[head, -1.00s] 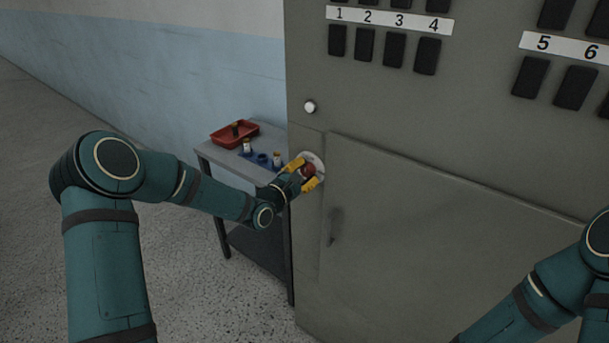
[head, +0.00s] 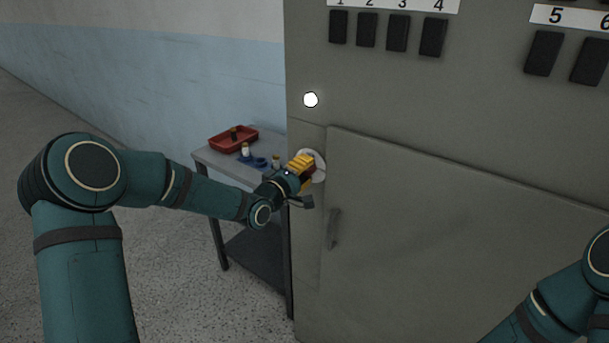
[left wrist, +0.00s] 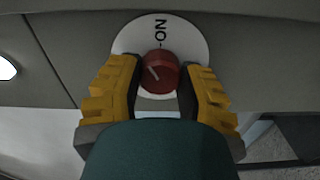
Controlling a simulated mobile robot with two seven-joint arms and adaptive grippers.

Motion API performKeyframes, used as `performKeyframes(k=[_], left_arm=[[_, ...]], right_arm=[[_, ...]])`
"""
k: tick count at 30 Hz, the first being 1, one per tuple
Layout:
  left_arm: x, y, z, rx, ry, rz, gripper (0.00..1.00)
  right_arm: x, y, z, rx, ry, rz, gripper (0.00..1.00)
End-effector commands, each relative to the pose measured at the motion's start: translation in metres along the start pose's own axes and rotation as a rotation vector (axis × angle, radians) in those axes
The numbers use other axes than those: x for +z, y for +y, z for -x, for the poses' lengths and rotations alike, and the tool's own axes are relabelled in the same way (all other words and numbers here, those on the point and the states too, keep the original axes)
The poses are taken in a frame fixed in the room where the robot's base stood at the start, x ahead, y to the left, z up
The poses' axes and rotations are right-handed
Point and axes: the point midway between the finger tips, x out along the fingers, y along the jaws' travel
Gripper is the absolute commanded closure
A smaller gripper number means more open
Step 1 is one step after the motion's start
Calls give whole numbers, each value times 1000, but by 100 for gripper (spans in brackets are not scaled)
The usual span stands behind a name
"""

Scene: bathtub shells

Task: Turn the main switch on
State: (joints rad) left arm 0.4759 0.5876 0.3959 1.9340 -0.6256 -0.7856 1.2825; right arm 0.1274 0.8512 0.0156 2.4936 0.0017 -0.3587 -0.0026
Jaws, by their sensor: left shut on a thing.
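The main switch is a red round knob (left wrist: 160,72) on a white disc (left wrist: 195,38) marked ON, fixed to the grey cabinet. The white disc also shows at the cabinet's left edge in the head view (head: 319,160). My left gripper (head: 306,166) is shut on the red knob, with its yellow fingers on either side of it in the left wrist view (left wrist: 160,88). In the head view the fingers hide most of the knob. The white mark on the knob points up and left in the left wrist view. My right gripper is out of view.
A round lamp (head: 310,100) above the switch glows bright white. The cabinet door (head: 450,240) with its handle (head: 333,229) is to the right of the switch. A small table (head: 213,158) with a red tray (head: 222,145) and small bottles stands behind my left arm.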

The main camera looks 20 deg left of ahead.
Motion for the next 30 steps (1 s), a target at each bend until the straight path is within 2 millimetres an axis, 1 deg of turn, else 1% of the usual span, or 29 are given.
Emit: performKeyframes(k=[6, 15, 21, 30], left_arm=[[1, 2, -1, 4, -2, -200, 98], [1, 1, -1, 3, -2, -417, 98], [1, 1, -1, 3, -2, -503, 98], [1, 1, -1, 3, -2, -553, 98]], right_arm=[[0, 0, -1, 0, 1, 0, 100], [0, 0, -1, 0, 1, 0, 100], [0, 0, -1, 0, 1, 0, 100], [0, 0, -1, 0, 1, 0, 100]])
